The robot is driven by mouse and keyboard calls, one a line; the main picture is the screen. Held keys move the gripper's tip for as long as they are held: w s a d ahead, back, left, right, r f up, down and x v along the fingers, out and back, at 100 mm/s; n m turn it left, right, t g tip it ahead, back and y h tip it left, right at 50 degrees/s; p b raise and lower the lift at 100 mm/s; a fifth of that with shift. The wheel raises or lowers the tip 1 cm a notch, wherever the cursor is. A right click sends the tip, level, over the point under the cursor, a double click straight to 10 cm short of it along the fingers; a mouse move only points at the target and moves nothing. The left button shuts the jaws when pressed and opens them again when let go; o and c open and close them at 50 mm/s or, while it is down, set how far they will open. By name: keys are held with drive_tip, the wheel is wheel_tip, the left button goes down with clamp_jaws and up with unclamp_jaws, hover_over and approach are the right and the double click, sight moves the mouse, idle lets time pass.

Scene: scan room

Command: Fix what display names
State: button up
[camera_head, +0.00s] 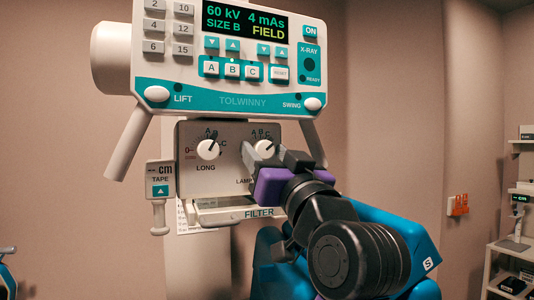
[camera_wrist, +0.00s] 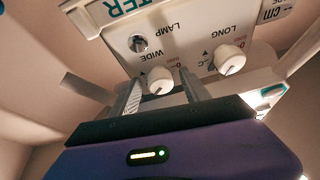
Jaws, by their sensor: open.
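The display (camera_head: 245,22) reads 60 kV, 4 mAs, SIZE B, with FIELD in yellow. Below it, the collimator face (camera_head: 185,185) carries two white knobs. The LONG knob (camera_head: 208,149), with marks 0, A, B, C, has its pointer up and right; I cannot tell the exact mark. The WIDE knob (camera_head: 264,148) also points up and right, its scale partly covered by my gripper. My gripper (camera_head: 268,156) is open at the WIDE knob. In the wrist view the WIDE knob (camera_wrist: 160,82) shows between the fingers (camera_wrist: 161,88); contact cannot be told. The LONG knob (camera_wrist: 229,60) is beside them.
Above is the white control panel (camera_head: 150,75) with A, B, C keys, a light above B, and LIFT and SWING buttons. A tape unit (camera_head: 160,178) hangs at left. The FILTER drawer (camera_head: 225,214) is below; the LAMP button (camera_wrist: 138,43) is near. Shelves stand far right.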

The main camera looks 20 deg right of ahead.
clamp_jaws()
drive_tip(key=shift+d+n, duration=0.1)
drive_tip(key=shift+n, duration=0.3)
drive_tip(key=n+y, duration=0.1)
drive_tip(key=n, duration=0.1)
drive_tip(key=n+y+p, duration=0.1)
drive_tip(key=n+y, duration=0.1)
drive_tip(key=n, duration=0.1)
drive_tip(key=shift+d, duration=0.15)
drive_tip(key=shift+n+g+y, duration=0.5)
drive_tip(key=shift+n+y, duration=0.2)
drive_tip(key=shift+n, duration=0.85)
drive_tip(key=shift+n+g+y, duration=0.5)
drive_tip(key=shift+n+y, duration=0.2)
drive_tip(key=shift+n, duration=0.85)
unclamp_jaws()
drive_tip(key=shift+r, duration=0.1)
